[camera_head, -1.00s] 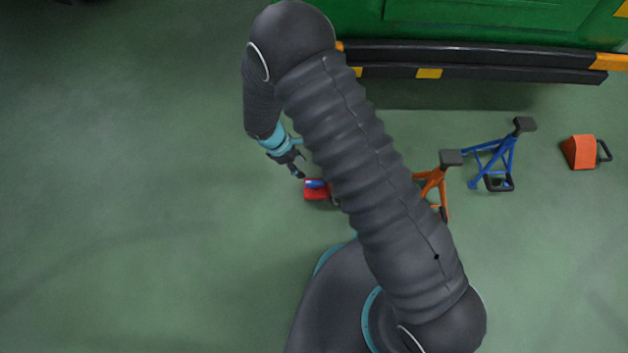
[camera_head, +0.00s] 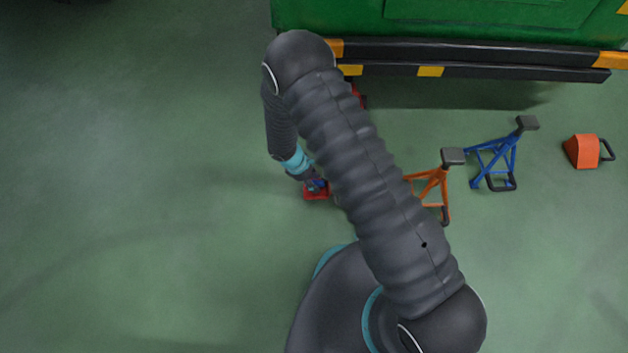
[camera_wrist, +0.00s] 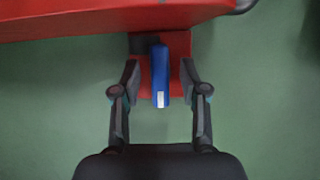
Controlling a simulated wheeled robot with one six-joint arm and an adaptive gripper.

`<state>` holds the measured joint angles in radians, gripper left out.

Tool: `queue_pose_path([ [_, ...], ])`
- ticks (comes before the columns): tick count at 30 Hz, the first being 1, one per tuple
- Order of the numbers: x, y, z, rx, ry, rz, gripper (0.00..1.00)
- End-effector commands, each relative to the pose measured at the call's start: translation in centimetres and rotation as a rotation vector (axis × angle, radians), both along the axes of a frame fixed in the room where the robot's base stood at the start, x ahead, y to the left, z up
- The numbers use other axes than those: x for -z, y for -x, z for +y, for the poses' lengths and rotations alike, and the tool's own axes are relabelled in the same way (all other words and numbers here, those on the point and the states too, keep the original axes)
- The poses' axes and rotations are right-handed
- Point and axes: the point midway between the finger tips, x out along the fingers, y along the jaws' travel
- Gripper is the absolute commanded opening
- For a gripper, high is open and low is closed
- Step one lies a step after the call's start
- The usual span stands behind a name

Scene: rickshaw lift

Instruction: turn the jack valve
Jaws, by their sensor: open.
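The jack is red, and its near end (camera_head: 316,194) shows beside my arm in the head view. In the wrist view its red body (camera_wrist: 100,20) crosses the top, with a red block (camera_wrist: 178,80) below. The blue valve handle (camera_wrist: 160,76) stands out from this block and has a pale tip. My gripper (camera_wrist: 160,86) is open, with one finger on each side of the blue handle and visible gaps between. In the head view my gripper (camera_head: 316,184) is at the jack's near end, and my arm hides most of the jack.
An orange jack stand (camera_head: 432,180) and a blue jack stand (camera_head: 496,160) stand right of my arm. An orange wheel chock (camera_head: 582,151) lies farther right. A green vehicle with a dark bumper (camera_head: 480,60) is at the top. The floor at left is clear.

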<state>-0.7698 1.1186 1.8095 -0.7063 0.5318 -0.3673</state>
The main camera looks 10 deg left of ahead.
Motion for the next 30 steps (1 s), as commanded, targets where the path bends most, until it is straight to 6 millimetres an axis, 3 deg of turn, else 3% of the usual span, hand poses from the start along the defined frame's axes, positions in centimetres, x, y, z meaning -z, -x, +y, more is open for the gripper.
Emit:
queue_pose_path([
  [2,-0.01,-0.01,0.0,0.0,0.0,0.0,0.44],
  [3,-0.02,-0.01,0.0,0.0,0.0,0.0,0.39],
  [8,-0.02,-0.01,0.0,0.0,0.0,0.0,0.0],
  [20,0.01,-0.05,0.0,0.036,0.001,0.0,0.0],
  [30,0.11,-0.18,0.01,0.256,-0.001,-0.001,0.0],
])
